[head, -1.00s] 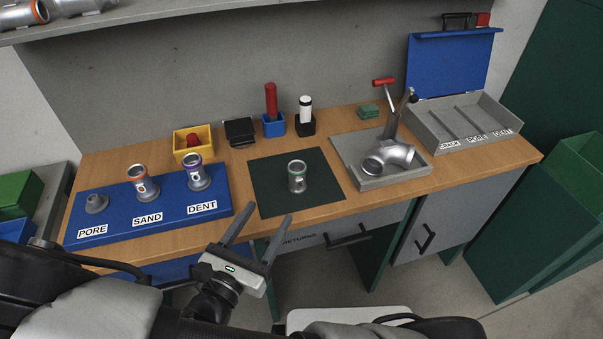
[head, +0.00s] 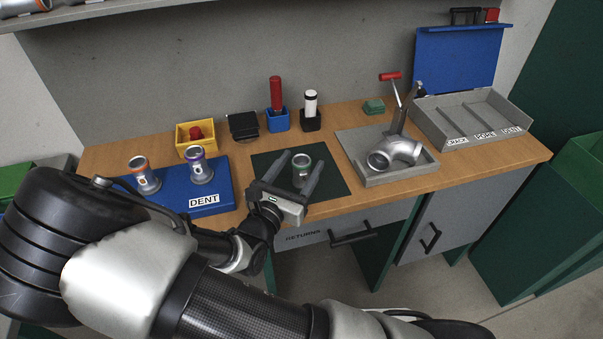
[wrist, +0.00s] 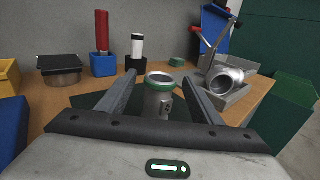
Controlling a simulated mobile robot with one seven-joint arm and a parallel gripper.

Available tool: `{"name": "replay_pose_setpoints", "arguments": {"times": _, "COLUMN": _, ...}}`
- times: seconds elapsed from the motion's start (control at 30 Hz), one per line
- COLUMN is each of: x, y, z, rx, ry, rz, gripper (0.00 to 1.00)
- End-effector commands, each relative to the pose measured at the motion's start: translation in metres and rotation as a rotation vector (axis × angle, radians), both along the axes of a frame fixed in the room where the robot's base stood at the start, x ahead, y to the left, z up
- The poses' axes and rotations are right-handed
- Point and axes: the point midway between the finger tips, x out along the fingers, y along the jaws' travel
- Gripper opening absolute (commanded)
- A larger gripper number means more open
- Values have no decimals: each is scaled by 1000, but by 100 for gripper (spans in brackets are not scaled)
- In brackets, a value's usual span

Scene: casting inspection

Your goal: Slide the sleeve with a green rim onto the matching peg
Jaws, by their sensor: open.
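The green-rimmed sleeve (head: 302,169) stands upright on the dark green mat (head: 338,186). It also shows in the wrist view (wrist: 159,97), between and beyond my fingers. My gripper (head: 301,168) is open, with one finger on each side of the sleeve and no visible grip on it. The blue peg board (head: 222,180) lies to the left. An orange-rimmed sleeve (head: 144,175) and a purple-rimmed sleeve (head: 200,166) stand on it, the purple one behind the DENT label. My arm hides the board's left part, including the PORE and SAND labels and the bare peg seen earlier.
A grey tray with a pipe elbow (head: 394,152) and a red-handled clamp stands right of the mat. Behind are a yellow bin (head: 184,145), a dark round-based block (head: 243,126), a red marker (head: 276,95) and a white marker (head: 311,104). A divided grey box (head: 459,122) sits at far right.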

Motion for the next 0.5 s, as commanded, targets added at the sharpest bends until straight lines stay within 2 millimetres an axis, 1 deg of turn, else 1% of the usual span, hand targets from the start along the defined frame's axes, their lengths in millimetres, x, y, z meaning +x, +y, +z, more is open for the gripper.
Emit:
{"name": "replay_pose_setpoints", "arguments": {"times": 0.03, "x": 5, "y": -3, "z": -1, "rx": 0, "ry": 0, "rz": -1, "gripper": 59}}
{"name": "replay_pose_setpoints", "arguments": {"times": 0.13, "x": 11, "y": -6, "z": 0, "rx": 0, "ry": -1, "rz": -1, "gripper": 59}}
{"name": "replay_pose_setpoints", "arguments": {"times": 0.33, "x": 12, "y": -5, "z": 0, "rx": 0, "ry": 0, "rz": 0, "gripper": 59}}
{"name": "replay_pose_setpoints", "arguments": {"times": 0.37, "x": 12, "y": -5, "z": 0, "rx": 0, "ry": 0, "rz": 0, "gripper": 58}}
{"name": "replay_pose_setpoints", "arguments": {"times": 0.5, "x": 12, "y": -5, "z": 0, "rx": 0, "ry": 0, "rz": 0, "gripper": 34}}
